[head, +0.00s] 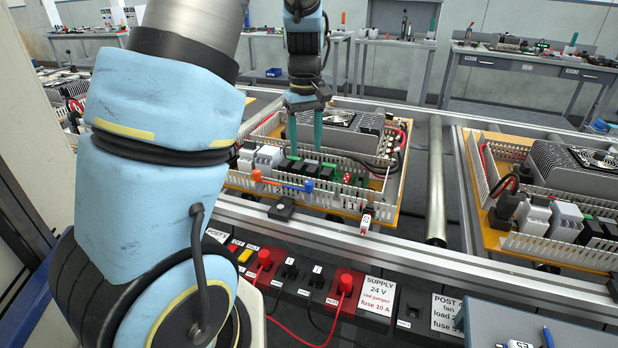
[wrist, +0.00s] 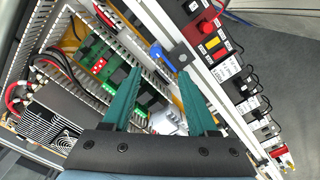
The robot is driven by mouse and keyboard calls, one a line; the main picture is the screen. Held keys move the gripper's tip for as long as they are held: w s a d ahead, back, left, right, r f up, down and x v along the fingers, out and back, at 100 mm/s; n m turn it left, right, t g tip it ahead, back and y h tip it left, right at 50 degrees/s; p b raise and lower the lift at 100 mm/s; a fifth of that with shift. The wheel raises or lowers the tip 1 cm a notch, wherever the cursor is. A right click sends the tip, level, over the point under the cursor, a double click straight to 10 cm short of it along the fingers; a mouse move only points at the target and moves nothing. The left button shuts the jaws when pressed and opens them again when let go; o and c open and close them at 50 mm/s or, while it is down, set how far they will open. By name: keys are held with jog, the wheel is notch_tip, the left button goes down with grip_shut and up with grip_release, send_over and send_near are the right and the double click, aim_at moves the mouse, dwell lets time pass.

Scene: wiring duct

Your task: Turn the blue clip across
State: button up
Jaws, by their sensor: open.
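The blue clip (head: 308,185) shows at the front slotted duct (head: 330,196) of the near panel. My gripper (head: 304,149) points down over the panel, behind the clip in the head view. Its two green fingers (wrist: 160,73) are apart with nothing between them. I see no contact with the clip.
Terminal blocks and green modules (wrist: 100,67) sit in the panel beside the duct. A fan unit (head: 343,120) stands behind. A metal rail (head: 400,258) and a black strip with red plugs (head: 345,284) run along the front. A second panel (head: 550,190) is at right.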

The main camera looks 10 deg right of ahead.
aim_at(308, 182)
jog(key=f, duration=0.3)
jog(key=f+p, duration=0.1)
jog(key=f, duration=0.6)
jog(key=shift+w+d+f, duration=0.1)
jog(key=shift+d+f, duration=0.3)
grip_shut()
dwell(1.0)
